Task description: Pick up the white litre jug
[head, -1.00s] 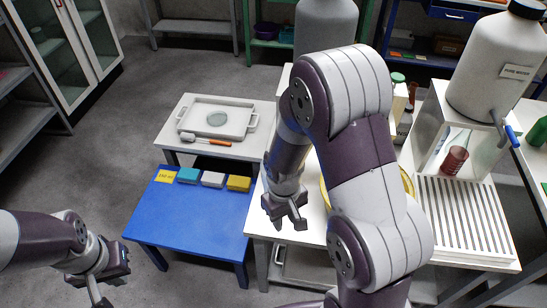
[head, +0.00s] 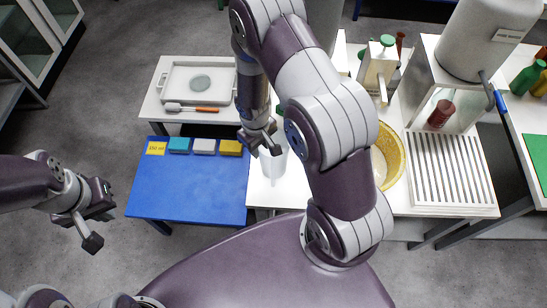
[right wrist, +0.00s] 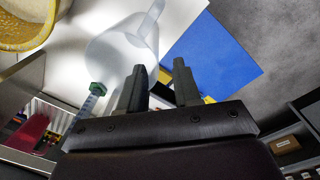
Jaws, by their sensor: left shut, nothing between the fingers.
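The white litre jug (head: 279,167) is a translucent vessel on the white bench, left of the yellow basin. My right gripper (head: 266,147) is above and in front of it and hides part of it. In the right wrist view the jug (right wrist: 120,55) lies beyond the fingers, with its handle towards the top. The right gripper's two fingers (right wrist: 160,82) stand apart with nothing seen between them. Whether a finger touches the jug I cannot tell. My left gripper (head: 90,227) is shut and empty over the floor at the left, away from the jug.
A yellow basin (head: 395,160) is right of the jug. A blue table (head: 190,195) with coloured blocks is at the left, and a white tray (head: 170,95) behind it. A slatted rack (head: 450,170) and a large water container (head: 480,40) stand at the right.

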